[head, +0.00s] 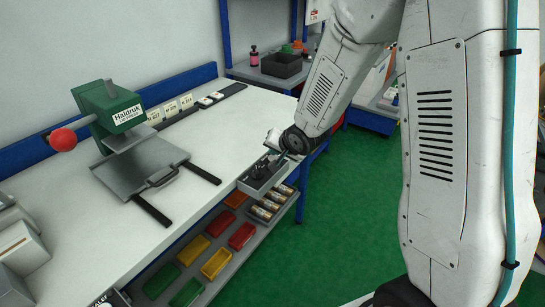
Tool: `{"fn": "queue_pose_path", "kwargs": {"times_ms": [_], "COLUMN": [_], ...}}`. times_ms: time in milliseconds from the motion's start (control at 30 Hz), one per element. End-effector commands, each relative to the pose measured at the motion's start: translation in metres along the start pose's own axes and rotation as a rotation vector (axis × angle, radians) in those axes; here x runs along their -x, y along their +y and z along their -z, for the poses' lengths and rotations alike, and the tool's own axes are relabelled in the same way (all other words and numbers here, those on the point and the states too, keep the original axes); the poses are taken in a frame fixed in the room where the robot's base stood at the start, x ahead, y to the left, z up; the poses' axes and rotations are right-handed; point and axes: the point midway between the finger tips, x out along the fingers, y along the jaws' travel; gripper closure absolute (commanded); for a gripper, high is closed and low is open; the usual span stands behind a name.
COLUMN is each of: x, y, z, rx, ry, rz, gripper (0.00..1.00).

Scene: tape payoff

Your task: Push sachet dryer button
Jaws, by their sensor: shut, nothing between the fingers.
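My arm reaches down from the upper right, and my gripper (263,166) is small and dark at its end. It is over the bench's right end, at a small grey tray (256,186) on the front edge. The fingers look shut and hold nothing that I can see. Whether they touch the tray is too small to tell. No sachet dryer or button can be made out for certain. A pale grey box-shaped unit (22,248) is cut off at the left edge, far from my gripper.
A green press (108,105) with a red ball knob (63,139) stands on the white bench (190,210), its grey plate (140,168) in front. Small cards and a black strip line the back. Coloured bins (216,263) sit on a shelf below. Green floor is clear at right.

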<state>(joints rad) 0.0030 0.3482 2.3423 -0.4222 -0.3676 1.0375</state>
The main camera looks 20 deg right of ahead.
Motion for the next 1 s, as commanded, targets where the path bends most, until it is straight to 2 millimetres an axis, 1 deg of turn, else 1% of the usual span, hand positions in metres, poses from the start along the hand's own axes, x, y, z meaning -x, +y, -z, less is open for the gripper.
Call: {"fn": "queue_pose_path", "kwargs": {"times_ms": [167, 1000], "x": [-0.0036, -0.0071], "y": [0.0027, 0.0054], "z": [-0.0026, -0.0053], "rx": [0.001, 0.0], "ry": [0.0, -0.001], "rz": [0.001, 0.0], "gripper": [1.0, 1.0]}}
